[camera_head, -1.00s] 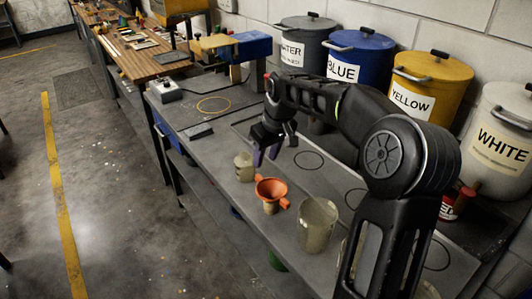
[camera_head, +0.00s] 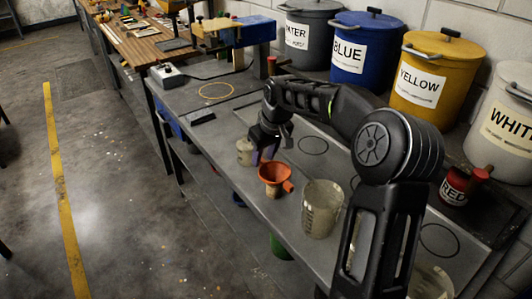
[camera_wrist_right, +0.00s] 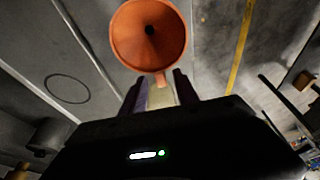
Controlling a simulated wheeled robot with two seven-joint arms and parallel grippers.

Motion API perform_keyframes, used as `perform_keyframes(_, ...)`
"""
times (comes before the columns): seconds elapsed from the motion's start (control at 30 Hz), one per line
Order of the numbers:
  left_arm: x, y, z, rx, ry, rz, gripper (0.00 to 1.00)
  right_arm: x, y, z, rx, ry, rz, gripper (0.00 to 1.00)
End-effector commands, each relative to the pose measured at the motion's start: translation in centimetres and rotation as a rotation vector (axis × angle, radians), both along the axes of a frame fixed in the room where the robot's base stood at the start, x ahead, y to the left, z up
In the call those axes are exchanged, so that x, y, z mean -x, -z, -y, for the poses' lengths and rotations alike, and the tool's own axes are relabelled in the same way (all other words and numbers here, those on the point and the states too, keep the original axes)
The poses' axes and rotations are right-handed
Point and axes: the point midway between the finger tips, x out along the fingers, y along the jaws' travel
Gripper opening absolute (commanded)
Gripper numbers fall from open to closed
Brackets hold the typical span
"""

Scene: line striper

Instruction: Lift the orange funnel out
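The orange funnel (camera_head: 274,173) stands upright, wide mouth up, in a small beige container (camera_head: 271,191) on the grey bench. The funnel hides much of this container. In the right wrist view the funnel (camera_wrist_right: 150,35) lies just beyond the fingertips, its small side tab pointing toward the gap between them. My right gripper (camera_head: 263,155) is close beside the funnel on its far side. Its fingers (camera_wrist_right: 160,88) are apart, with a pale beige surface showing between them. I cannot tell whether they touch the tab. My left gripper is not in view.
A beige bottle (camera_head: 244,151) stands just left of my right gripper. A clear measuring beaker (camera_head: 322,208) stands to the right of the funnel. The bench's front edge is close to the funnel.

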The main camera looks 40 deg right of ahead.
Motion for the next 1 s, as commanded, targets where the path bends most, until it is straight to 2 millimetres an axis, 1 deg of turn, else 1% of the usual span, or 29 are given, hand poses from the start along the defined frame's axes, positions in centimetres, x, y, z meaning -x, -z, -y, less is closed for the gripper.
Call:
perform_keyframes(0.03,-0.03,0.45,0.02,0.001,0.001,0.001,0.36,-0.18,0.68,-0.05,0.000,-0.001,0.001,0.36)
perform_keyframes(0.2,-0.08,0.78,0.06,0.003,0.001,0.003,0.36,-0.50,1.49,-0.04,0.000,-0.001,0.001,0.36)
perform_keyframes(0.77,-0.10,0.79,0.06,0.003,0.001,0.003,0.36,-0.55,1.62,-0.01,0.000,0.000,0.001,0.36)
perform_keyframes(0.87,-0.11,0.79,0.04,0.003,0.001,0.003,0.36,-0.55,1.62,-0.01,0.000,0.000,0.001,0.30)
perform_keyframes(1.0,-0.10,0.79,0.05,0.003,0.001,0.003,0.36,-0.55,1.62,-0.01,0.000,0.000,0.001,0.18)
